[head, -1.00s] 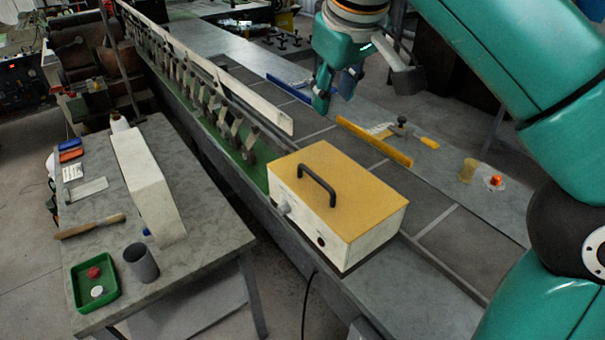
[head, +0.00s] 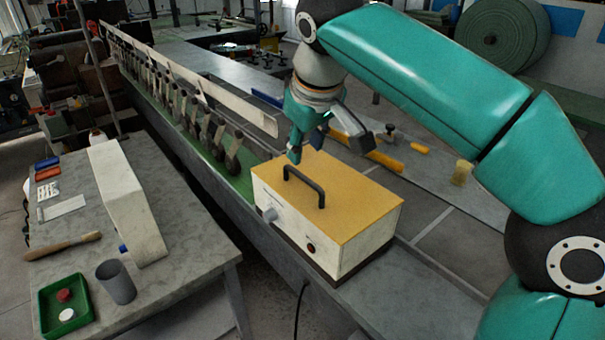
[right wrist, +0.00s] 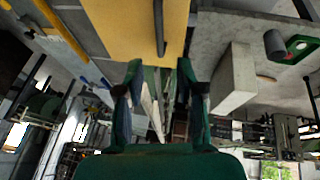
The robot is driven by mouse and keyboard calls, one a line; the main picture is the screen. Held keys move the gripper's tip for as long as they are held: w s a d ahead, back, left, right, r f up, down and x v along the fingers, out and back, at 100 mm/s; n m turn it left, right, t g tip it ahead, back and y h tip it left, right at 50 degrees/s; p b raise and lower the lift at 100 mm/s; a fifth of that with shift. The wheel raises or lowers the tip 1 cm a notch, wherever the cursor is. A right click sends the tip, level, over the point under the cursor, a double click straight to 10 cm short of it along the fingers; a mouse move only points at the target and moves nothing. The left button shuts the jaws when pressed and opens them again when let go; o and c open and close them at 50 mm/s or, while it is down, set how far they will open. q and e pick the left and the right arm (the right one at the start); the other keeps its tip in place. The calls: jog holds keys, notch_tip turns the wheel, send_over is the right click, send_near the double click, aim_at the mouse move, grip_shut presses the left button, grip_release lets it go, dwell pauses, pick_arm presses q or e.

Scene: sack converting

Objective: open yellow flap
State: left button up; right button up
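The yellow flap (head: 345,205) is the flat yellow top of a cream box (head: 365,250) and lies closed on it. A black bar handle (head: 304,182) stands up from the flap. My right gripper (head: 305,148) is just above and behind the handle, apart from it. In the right wrist view the two fingers of my right gripper (right wrist: 159,70) are spread, with nothing between them. The handle (right wrist: 159,28) lies beyond the fingertips, in line with the gap, over the yellow flap (right wrist: 115,28). My left gripper is out of view.
A long white rail (head: 215,92) runs behind the box along the green machine bed. A side table (head: 190,262) at left holds a white housing (head: 125,205), a grey cup (head: 116,283) and a green tray (head: 45,322). Yellow bars lie behind the box.

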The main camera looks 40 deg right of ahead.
aim_at(301, 174)
jog(key=x, duration=0.8)
jog(key=shift+b, duration=0.4)
grip_shut()
jog(key=shift+d, duration=0.1)
